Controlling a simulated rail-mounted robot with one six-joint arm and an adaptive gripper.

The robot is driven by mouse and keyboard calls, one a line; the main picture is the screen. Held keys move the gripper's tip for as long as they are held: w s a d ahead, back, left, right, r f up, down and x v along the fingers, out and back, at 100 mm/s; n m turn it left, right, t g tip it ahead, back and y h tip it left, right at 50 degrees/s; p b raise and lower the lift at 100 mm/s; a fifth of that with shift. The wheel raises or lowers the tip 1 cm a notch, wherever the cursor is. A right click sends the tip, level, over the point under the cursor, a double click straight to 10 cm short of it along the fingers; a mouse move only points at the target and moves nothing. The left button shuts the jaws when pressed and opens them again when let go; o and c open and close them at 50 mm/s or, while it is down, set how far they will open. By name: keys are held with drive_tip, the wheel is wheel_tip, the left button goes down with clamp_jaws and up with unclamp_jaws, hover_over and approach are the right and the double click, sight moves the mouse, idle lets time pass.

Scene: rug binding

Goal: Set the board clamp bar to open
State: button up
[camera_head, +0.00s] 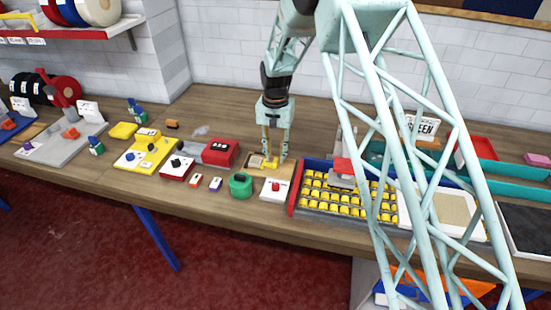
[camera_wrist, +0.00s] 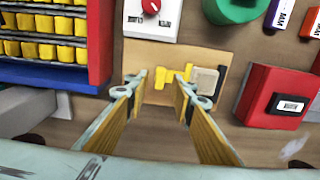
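The board (camera_wrist: 150,55) is a small tan wooden plate on the bench. On it are a yellow piece that looks like the clamp bar (camera_wrist: 183,76) and a pale grey-beige block (camera_wrist: 206,82). In the head view the yellow bar (camera_head: 262,162) shows small at the foot of my gripper (camera_head: 274,154). In the wrist view my gripper (camera_wrist: 160,84) is open, with its two fingers apart and low over the board. Part of the yellow piece lies between the fingertips, and the right finger hides some of it. I cannot tell whether they touch.
A red box (camera_head: 220,152) stands left of the board in the head view, with a green roll (camera_head: 240,185) in front. A white switch box with a red knob (camera_head: 275,189) sits close by. The blue-and-red crate of yellow pieces (camera_head: 292,200) is to the right.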

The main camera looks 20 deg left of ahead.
drive_tip(key=shift+f, duration=1)
drive_tip(key=shift+c, duration=0.5)
clamp_jaws()
